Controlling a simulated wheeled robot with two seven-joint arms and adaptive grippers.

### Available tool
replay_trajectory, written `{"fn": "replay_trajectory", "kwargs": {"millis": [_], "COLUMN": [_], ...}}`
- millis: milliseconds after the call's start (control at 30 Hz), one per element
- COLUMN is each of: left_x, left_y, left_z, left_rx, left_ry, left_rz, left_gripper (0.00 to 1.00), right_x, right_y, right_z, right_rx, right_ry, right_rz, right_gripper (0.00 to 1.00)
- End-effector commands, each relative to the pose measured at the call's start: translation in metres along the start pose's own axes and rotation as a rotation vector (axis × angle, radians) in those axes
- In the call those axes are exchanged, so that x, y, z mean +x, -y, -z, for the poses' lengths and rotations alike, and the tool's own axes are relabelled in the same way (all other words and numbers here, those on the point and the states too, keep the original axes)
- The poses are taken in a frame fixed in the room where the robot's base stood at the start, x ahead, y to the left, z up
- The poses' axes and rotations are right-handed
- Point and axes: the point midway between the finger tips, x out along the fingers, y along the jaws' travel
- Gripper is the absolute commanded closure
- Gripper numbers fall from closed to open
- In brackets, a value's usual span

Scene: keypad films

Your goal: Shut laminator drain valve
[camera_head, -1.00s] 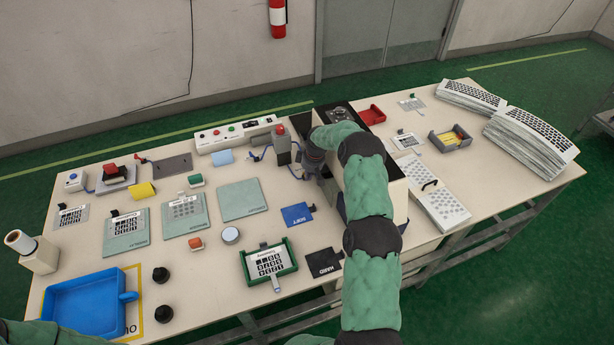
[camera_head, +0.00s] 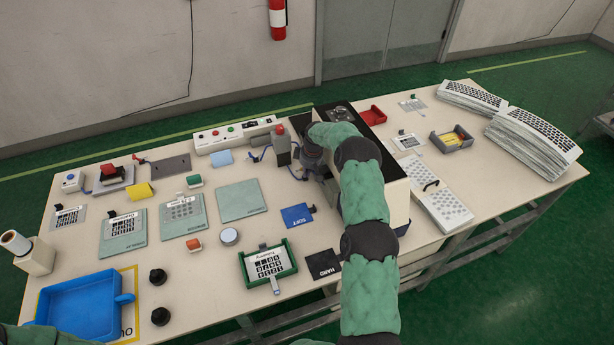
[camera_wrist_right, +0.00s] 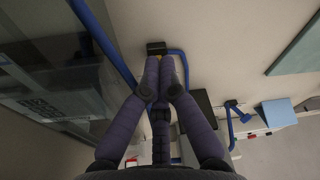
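The laminator (camera_head: 397,208) is the pale box with a black top at the middle of the table, partly hidden by my right arm. My right gripper (camera_head: 322,176) is low at its left side. In the right wrist view the gripper (camera_wrist_right: 160,62) points at a small black block (camera_wrist_right: 156,48) by a blue hose (camera_wrist_right: 178,55); this seems to be the drain valve. The two fingertips are together just below the block; whether they touch it I cannot tell. The valve is hidden in the head view. My left gripper is out of view.
A grey post with a red top (camera_head: 281,140) stands left of my right gripper. A blue SOFT card (camera_head: 297,215), a black HARD card (camera_head: 323,264) and a green-framed keypad tray (camera_head: 268,264) lie nearer. A perforated white plate (camera_head: 440,203) lies right of the laminator.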

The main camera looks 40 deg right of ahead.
Motion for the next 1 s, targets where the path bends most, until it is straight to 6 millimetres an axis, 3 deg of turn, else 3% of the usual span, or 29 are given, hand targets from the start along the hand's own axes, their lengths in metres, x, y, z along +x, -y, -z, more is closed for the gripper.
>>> {"fn": "replay_trajectory", "kwargs": {"millis": [367, 1000], "left_x": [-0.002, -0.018], "left_y": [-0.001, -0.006], "left_z": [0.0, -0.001], "left_rx": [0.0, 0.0], "left_ry": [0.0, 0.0], "left_rz": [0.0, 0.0], "left_gripper": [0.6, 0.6], "right_x": [-0.007, -0.05], "right_y": [0.002, 0.002], "right_z": [-0.003, 0.006], "right_rx": [0.0, 0.0], "right_ry": [0.0, 0.0], "right_rz": [0.0, 0.0], "right_gripper": [1.0, 1.0]}}
